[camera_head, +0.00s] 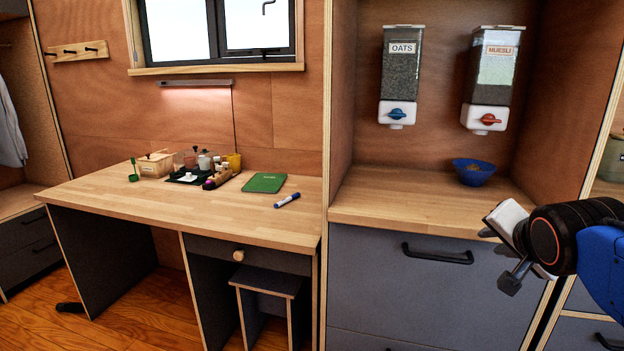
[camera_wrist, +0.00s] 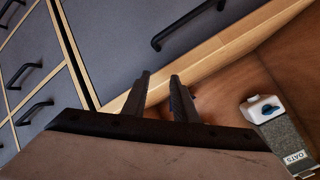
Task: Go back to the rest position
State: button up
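My gripper (camera_head: 500,256) is at the right of the head view, in front of the counter with the cereal dispensers. Its dark fingers stand apart with nothing between them in the wrist view (camera_wrist: 160,82). The gripper is open and empty. It is in front of the counter's right part, close to the front edge in the picture; whether it touches anything cannot be told.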

jog(key=s+a+f+n+g+y, duration=0.1)
jog(key=s+a+f+n+g, duration=0.2)
jog(key=s+f, duration=0.4)
jog(key=s+a+f+n+g+y, duration=0.2)
jog(key=s+a+f+n+g, duration=0.1)
jog(key=s+a+f+n, duration=0.2)
notch_tip(320, 180, down, 3)
jog(key=s+n, duration=0.2)
jog(key=n, duration=0.1)
jog(key=shift+s+f, duration=0.2)
jog(key=shift+s, duration=0.2)
